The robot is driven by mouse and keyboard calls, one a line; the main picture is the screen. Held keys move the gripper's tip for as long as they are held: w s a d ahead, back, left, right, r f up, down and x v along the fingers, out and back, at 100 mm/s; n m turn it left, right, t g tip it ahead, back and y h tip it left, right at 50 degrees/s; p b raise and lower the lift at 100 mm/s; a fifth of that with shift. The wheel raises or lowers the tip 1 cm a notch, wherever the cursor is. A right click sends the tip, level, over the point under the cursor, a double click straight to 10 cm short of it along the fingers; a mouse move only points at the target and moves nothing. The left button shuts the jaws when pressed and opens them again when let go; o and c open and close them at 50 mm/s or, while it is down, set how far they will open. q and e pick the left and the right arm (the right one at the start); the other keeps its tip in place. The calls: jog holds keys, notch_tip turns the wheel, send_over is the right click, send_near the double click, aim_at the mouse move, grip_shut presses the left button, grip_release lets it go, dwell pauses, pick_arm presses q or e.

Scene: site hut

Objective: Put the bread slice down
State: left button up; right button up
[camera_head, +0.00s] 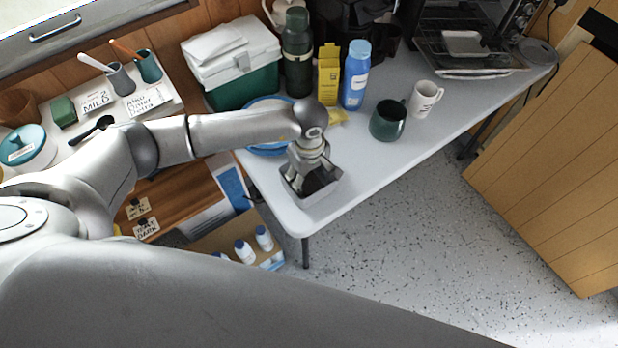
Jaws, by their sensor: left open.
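I cannot pick out a bread slice for sure. The dark inside of the box is partly hidden by the gripper. A small pale yellow piece (338,117) lies on the table behind my wrist; I cannot tell what it is. My right gripper is not in view.
A blue-rimmed dish (262,149) is partly hidden behind my left arm. A green mug (388,121), white mug (425,98), blue bottle (355,76) and yellow box (328,74) stand behind. An oven (470,45) stands at the far right. The front-middle tabletop is clear.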

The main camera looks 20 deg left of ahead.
aim_at(309, 182)
pick_arm(q)
notch_tip(309, 182, up, 11)
jog(key=b, duration=0.2)
jog(key=shift+f, duration=0.2)
